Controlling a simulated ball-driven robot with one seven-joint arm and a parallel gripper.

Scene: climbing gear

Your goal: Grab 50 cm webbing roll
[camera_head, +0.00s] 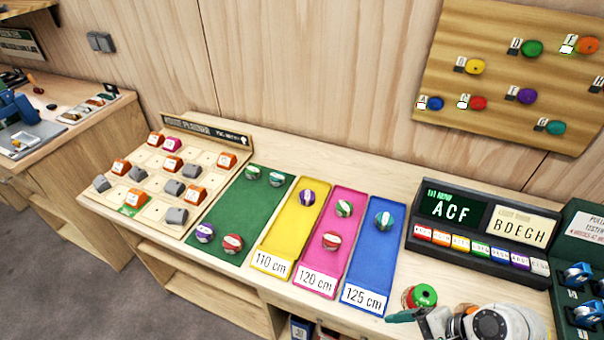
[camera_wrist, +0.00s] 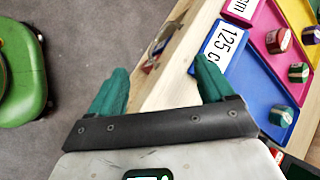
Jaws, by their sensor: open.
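No webbing roll in view carries a readable 50 cm mark, so I cannot tell which one it is. The green tray (camera_head: 240,220) holds two rolls at the back and, at the front, a purple roll (camera_head: 205,233) and a red roll (camera_head: 233,243). A red-and-green round item (camera_head: 422,296) shows beside my arm at the counter's front. My gripper (camera_wrist: 160,70) is open, with two teal fingers apart and nothing between them. In the wrist view it is over the counter's front edge, left of the 125 cm label (camera_wrist: 224,48).
The yellow (camera_head: 290,228), pink (camera_head: 325,262) and blue (camera_head: 370,262) trays, labelled 110, 120 and 125 cm, hold rolls. A planner board (camera_head: 165,185) stands left. A display box (camera_head: 480,228) stands right. Small items show below the counter edge (camera_head: 300,327).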

